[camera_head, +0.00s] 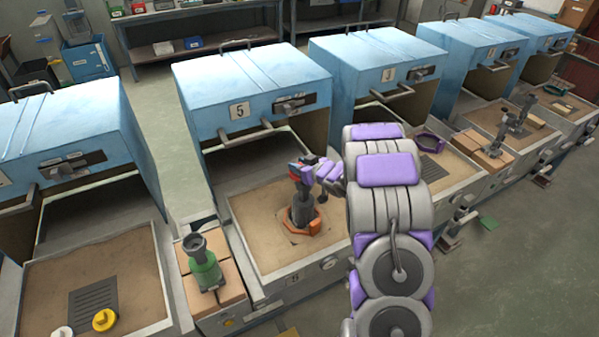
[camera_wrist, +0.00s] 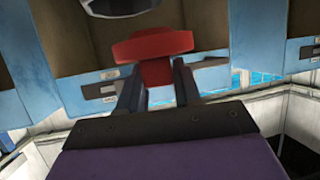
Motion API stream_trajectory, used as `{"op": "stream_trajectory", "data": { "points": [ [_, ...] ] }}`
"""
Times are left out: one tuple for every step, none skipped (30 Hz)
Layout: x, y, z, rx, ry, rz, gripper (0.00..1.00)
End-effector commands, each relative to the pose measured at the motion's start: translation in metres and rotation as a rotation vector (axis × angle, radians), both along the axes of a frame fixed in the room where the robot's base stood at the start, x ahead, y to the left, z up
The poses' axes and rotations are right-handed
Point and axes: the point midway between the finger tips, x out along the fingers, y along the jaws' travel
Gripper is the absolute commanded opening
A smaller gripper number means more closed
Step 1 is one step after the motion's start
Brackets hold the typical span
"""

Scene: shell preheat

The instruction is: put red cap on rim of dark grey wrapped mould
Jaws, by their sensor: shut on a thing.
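My gripper (camera_head: 314,168) is above the sand bed in front of the blue box marked 5. In the wrist view its two dark fingers (camera_wrist: 157,80) are shut on the stem of a red cap (camera_wrist: 153,45), with the wide disc beyond the fingertips. In the head view the cap is small and mostly hidden by the gripper. A dark grey wrapped mould (camera_head: 302,211) stands upright on an orange base below my gripper. Its upper rim is hard to make out behind the gripper. A grey round edge (camera_wrist: 112,6) shows at the top of the wrist view.
A green mould (camera_head: 206,273) with a grey cup top stands on bricks to the left. A yellow cap (camera_head: 104,320) and a white cap (camera_head: 63,332) lie at lower left. More blue boxes (camera_head: 377,62) line the row. A purple ring (camera_head: 429,141) lies to the right.

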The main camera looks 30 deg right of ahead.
Motion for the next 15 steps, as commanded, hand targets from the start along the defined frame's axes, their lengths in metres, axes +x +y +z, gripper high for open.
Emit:
{"op": "stream_trajectory", "data": {
  "points": [
    [0.000, -0.003, -0.011, 0.001, 0.000, -0.002, 0.04],
    [0.000, -0.004, -0.015, 0.003, 0.000, -0.002, 0.04],
    [0.000, -0.006, -0.020, 0.005, 0.000, -0.003, 0.04],
    [0.000, -0.007, -0.023, 0.006, -0.001, -0.004, 0.04],
    [0.000, -0.008, -0.025, 0.007, 0.000, -0.004, 0.04],
    [0.000, -0.008, -0.028, 0.006, -0.001, -0.004, 0.04],
    [0.000, -0.007, -0.029, 0.006, -0.001, -0.004, 0.04],
    [0.000, -0.006, -0.029, 0.005, -0.001, -0.003, 0.04],
    [0.000, -0.004, -0.028, 0.003, 0.000, -0.002, 0.00],
    [0.000, -0.002, -0.028, 0.001, 0.000, -0.002, 0.00],
    [0.000, -0.002, -0.027, 0.001, 0.001, -0.002, 0.00],
    [0.000, 0.000, -0.027, 0.000, 0.002, -0.002, 0.00],
    [0.000, 0.001, -0.027, -0.003, 0.002, -0.002, 0.00],
    [0.000, 0.002, -0.026, -0.003, 0.002, -0.002, 0.00],
    [0.000, 0.003, -0.026, -0.004, 0.003, -0.003, 0.35]
  ]
}}
